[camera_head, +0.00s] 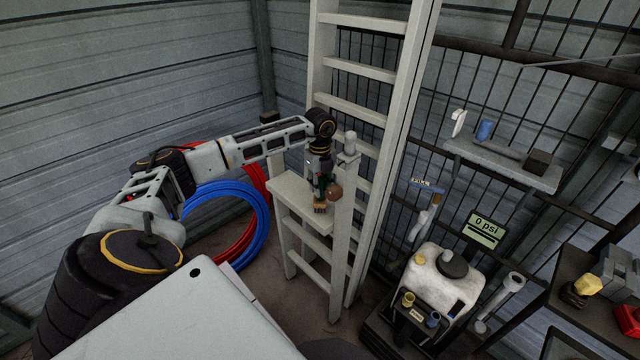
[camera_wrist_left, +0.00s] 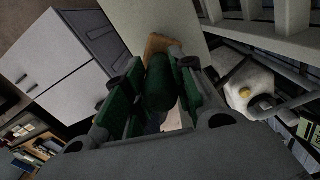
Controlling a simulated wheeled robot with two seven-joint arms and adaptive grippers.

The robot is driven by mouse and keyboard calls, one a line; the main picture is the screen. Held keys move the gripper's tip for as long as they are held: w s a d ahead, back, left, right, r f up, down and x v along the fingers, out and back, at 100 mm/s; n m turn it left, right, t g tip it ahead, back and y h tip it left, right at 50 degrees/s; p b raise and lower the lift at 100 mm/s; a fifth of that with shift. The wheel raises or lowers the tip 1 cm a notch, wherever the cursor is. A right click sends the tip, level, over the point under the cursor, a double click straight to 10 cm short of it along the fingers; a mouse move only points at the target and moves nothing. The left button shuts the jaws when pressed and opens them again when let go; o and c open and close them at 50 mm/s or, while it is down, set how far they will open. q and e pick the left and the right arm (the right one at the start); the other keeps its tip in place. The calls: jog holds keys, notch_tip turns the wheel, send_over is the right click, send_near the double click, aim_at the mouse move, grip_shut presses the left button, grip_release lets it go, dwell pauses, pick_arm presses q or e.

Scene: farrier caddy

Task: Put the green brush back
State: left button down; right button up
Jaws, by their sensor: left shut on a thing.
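My left gripper (camera_head: 320,178) is over the pale top step of the small ladder in the head view. In the left wrist view its fingers (camera_wrist_left: 160,95) are shut on a green cylindrical part, which I take to be the handle of the green brush (camera_wrist_left: 159,82). A tan block (camera_wrist_left: 158,43) shows beyond the handle. In the head view a tan bristly end (camera_head: 320,208) hangs below the gripper, close to the step (camera_head: 292,193); I cannot tell whether it touches. A round brown piece (camera_head: 334,192) shows beside the gripper. My right gripper is not in view.
A tall ladder (camera_head: 362,70) stands right behind the gripper, with a post (camera_head: 347,165) close on its right. Blue hose (camera_head: 266,215) lies left of the step. A white tank (camera_head: 440,283) and a wall shelf (camera_head: 500,163) are at the right.

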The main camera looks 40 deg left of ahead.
pick_arm(q)
jog(key=shift+f, duration=0.35)
jog(key=shift+f+b, duration=0.35)
jog(key=shift+f, duration=0.15)
dwell(1.0)
jog(key=c, duration=1.1)
grip_release()
jog(key=shift+r, duration=0.1)
jog(key=shift+r, duration=5.9)
